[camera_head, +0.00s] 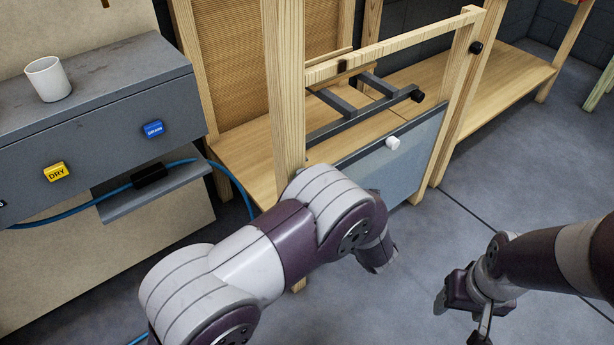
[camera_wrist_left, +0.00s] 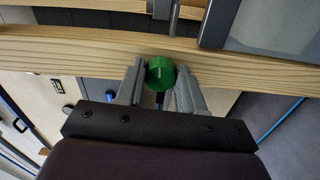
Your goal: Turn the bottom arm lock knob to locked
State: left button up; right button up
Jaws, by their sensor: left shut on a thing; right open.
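In the left wrist view a round green knob (camera_wrist_left: 159,73) sits on a wooden beam (camera_wrist_left: 250,66), with a pale line mark on its face. I take it for the bottom arm lock knob. My left gripper (camera_wrist_left: 160,80) has one finger on each side of it and is shut on it. In the head view this gripper and the green knob are hidden behind my left arm and the frame. My right gripper (camera_head: 462,307) is open and empty above the floor at the lower right.
A wooden frame (camera_head: 292,100) carries grey bars and a grey panel (camera_head: 410,165) with a white knob (camera_head: 392,143). Black knobs (camera_head: 417,96) show nearby. A grey cabinet (camera_head: 100,100) with a white mug (camera_head: 48,79) stands left. The floor at right is clear.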

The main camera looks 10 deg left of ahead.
pick_arm(q)
jog(key=shift+m+p, duration=0.5)
jog(key=shift+m, duration=0.2)
pick_arm(e)
jog(key=shift+r, duration=0.75)
pick_arm(q)
jog(key=o, duration=1)
jog(key=shift+o, duration=0.2)
jog(key=shift+f, duration=0.1)
pick_arm(e)
jog(key=shift+s+d, duration=0.1)
